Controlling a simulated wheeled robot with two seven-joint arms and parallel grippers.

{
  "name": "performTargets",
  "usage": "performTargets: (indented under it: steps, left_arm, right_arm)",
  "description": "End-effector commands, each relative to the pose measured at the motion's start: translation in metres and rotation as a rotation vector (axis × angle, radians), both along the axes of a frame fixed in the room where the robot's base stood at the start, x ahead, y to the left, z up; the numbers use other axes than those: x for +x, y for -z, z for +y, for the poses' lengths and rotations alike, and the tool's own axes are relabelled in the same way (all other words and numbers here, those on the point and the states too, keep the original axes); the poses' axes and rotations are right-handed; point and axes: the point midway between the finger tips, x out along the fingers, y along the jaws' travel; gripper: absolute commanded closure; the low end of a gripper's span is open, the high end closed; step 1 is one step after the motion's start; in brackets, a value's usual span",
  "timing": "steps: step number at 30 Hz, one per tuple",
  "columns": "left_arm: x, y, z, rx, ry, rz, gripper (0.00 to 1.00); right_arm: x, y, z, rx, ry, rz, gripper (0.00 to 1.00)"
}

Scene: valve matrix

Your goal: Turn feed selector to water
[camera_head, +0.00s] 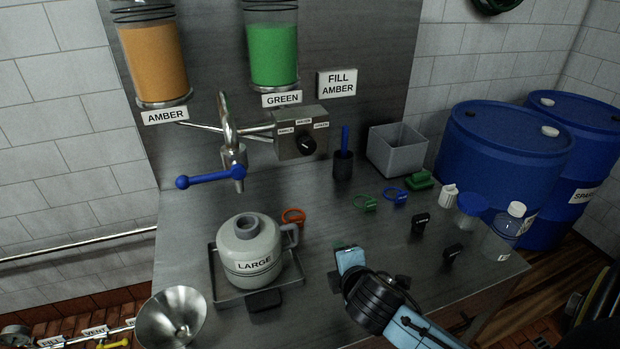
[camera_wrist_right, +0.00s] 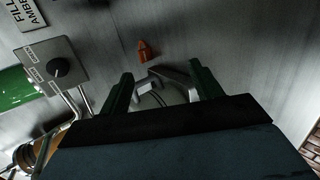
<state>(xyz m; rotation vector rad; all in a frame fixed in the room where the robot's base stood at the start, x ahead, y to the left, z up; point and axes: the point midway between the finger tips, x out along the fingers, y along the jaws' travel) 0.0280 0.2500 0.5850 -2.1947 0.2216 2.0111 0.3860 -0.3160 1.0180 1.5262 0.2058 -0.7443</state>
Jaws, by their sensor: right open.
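The feed selector is a grey box (camera_head: 301,134) with a round black knob (camera_head: 306,145) on its front and small labels above it, the middle one seeming to read water. The knob's light mark is too small to tell which label it points to. The selector knob also shows at the left of the right wrist view (camera_wrist_right: 58,67). My right gripper (camera_head: 343,258) is open over the table, in front of and below the selector, apart from it. Its two fingers show in the right wrist view (camera_wrist_right: 162,86). My left gripper is not in view.
A tap with a blue lever (camera_head: 210,178) hangs left of the selector. A pot marked LARGE (camera_head: 251,250) stands on a tray below. A black cup with a blue stick (camera_head: 343,164) and a grey bin (camera_head: 397,150) stand right.

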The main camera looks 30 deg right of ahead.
Motion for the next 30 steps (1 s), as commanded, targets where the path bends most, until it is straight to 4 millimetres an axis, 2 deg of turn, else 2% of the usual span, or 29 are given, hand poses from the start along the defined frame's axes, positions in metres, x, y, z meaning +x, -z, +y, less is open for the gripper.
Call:
performTargets:
  steps: [1,3,6,9,12,15,20,30]
  left_arm:
    - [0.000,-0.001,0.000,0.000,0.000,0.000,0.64]
    - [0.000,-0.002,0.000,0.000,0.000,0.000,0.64]
    - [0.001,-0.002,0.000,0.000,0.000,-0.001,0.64]
    - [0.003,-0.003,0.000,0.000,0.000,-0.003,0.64]
    - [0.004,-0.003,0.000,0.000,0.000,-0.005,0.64]
    - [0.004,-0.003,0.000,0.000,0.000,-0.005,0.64]
    - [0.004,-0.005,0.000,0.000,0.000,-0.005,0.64]
    - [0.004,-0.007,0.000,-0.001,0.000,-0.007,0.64]
  right_arm:
    - [0.024,-0.022,-0.013,-0.188,-0.097,-0.044,0.36]
    - [0.052,-0.050,-0.025,-0.451,-0.221,-0.088,0.36]
    - [0.081,-0.085,-0.036,-0.793,-0.350,-0.123,0.36]
    - [0.099,-0.111,-0.041,-1.053,-0.428,-0.136,0.36]
    - [0.109,-0.126,-0.043,-1.217,-0.471,-0.136,0.36]
    - [0.115,-0.133,-0.045,-1.292,-0.488,-0.135,0.36]
    - [0.131,-0.134,-0.049,-1.308,-0.489,-0.132,0.36]
    - [0.192,-0.135,-0.063,-1.302,-0.488,-0.134,0.36]
